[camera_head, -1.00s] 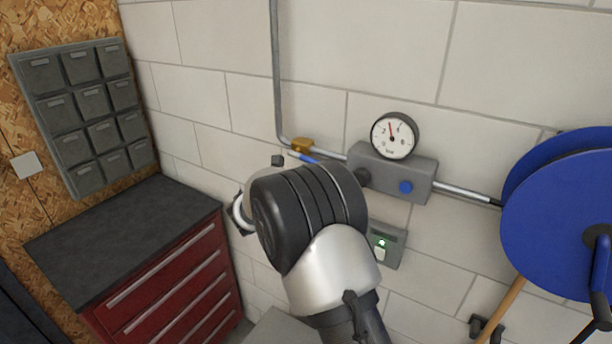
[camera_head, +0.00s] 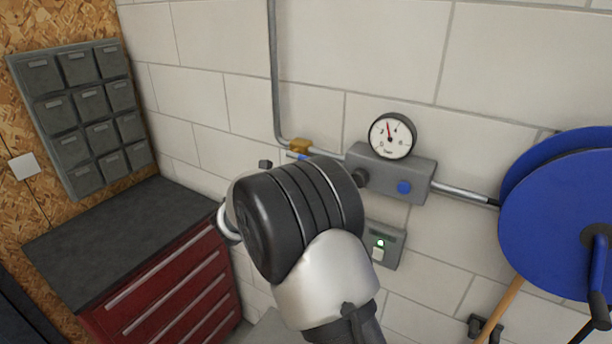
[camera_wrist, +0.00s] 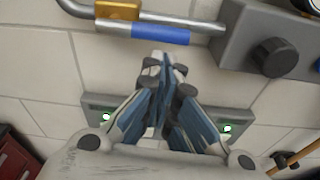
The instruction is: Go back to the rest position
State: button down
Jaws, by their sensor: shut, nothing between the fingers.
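My gripper (camera_wrist: 164,82) shows in the wrist view with its blue-padded fingers together and nothing between them. It is in front of the block wall, below a pipe with a brass valve body (camera_wrist: 117,11) and a blue handle (camera_wrist: 160,34), and looks apart from them. In the head view my dark wrist joint and silver arm link hide the fingers. There the brass valve (camera_head: 300,146) shows just above my wrist, with its blue handle partly hidden.
A grey regulator box (camera_head: 421,180) with a gauge (camera_head: 391,135) is right of my arm. Below it is a switch box (camera_head: 384,248) with a green light. A blue reel (camera_head: 555,225) is at right, a red drawer cabinet (camera_head: 175,290) at left, and wall bins (camera_head: 84,115) above it.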

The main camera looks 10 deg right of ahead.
jog(key=f+v, duration=0.1)
jog(key=v, duration=0.6)
jog(key=s+d+f+m+g+y+b, duration=0.1)
jog(key=s+d+m+g+b, duration=0.4)
jog(key=s, duration=0.5)
jog(key=s+d+f+m+g+y+b, duration=0.1)
jog(key=s+d+f+m+g+b, duration=0.15)
jog(key=s+d+m, duration=0.6)
jog(key=s+a+f+m+y+b, duration=0.3)
jog(key=s+m, duration=0.1)
jog(key=s, duration=0.3)
jog(key=s+a+f+m+y+b, duration=0.2)
jog(key=s+a+f+m+y, duration=0.1)
jog(key=s, duration=0.4)
jog(key=s+a+f+m+y+b, duration=0.3)
jog(key=s+a+f+m, duration=0.1)
jog(key=s, duration=0.4)
jog(key=shift+f+m+b, duration=0.35)
jog(key=shift+f+m, duration=0.4)
